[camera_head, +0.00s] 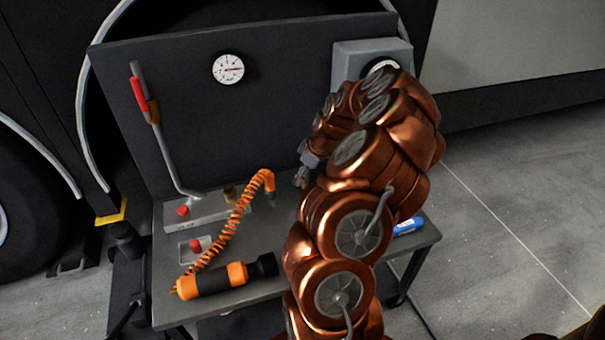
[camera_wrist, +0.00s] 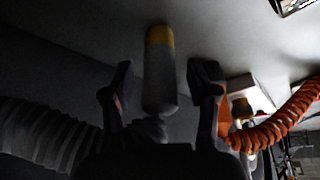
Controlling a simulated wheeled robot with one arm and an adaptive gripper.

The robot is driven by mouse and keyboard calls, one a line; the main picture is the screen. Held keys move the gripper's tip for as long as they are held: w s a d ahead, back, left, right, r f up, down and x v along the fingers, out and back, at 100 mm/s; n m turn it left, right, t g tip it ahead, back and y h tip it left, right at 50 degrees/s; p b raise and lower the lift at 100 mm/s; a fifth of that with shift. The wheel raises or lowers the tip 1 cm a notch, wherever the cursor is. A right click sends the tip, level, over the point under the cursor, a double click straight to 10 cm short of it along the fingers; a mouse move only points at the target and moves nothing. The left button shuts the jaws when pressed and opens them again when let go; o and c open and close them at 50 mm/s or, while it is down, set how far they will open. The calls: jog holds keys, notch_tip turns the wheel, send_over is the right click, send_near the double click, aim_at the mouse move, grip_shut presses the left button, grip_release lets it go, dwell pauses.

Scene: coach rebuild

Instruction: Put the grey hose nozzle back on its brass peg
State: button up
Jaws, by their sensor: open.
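My gripper (camera_head: 302,178) is over the bench, beside the hanging end of an orange coiled hose. In the wrist view its two fingers stand apart. Between them in the picture is a grey cylinder with a yellow band (camera_wrist: 159,75), apparently the grey hose nozzle; a gap shows on each side. I cannot tell how deep it sits between the fingers. A ribbed grey hose (camera_wrist: 40,128) runs towards its lower end. A small brass-coloured post (camera_head: 230,193), perhaps the peg, is on the bench; a brass-coloured piece (camera_wrist: 241,108) also shows beside the orange hose in the wrist view.
The orange coiled hose (camera_head: 232,222) arches from an orange and black cylinder (camera_head: 222,279). A red-handled lever (camera_head: 143,102) and red buttons stand left. A dark panel with a gauge (camera_head: 228,69) rises behind. My arm hides the bench's right part, beside a blue object (camera_head: 408,226).

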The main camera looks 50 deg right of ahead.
jog(key=v, duration=1.2)
jog(key=shift+w, duration=0.1)
jog(key=a+r+n+g+y+p, duration=0.1)
jog(key=a+r+p, duration=0.5)
jog(key=a+r, duration=0.55)
jog(key=a+r+g+p, duration=0.1)
jog(key=a+r+p, duration=0.6)
jog(key=a, duration=0.7)
jog(key=s+a+r+m+g+p, duration=0.1)
jog(key=s+a+r+p, duration=0.3)
jog(key=s, duration=0.3)
jog(key=s+a+r+m+g+h+p, duration=0.1)
jog(key=s+a+r+p, duration=0.4)
jog(key=s, duration=0.3)
jog(key=s+a+r+m+g+h+p, duration=0.1)
jog(key=s+a+r+m+g+p, duration=0.1)
jog(key=s+a+r+p, duration=0.2)
jog(key=s+p, duration=0.1)
jog(key=s, duration=0.2)
jog(key=shift+s+a+r+p, duration=0.15)
jog(key=shift+s+a+p, duration=0.05)
jog(key=shift+a+p, duration=0.15)
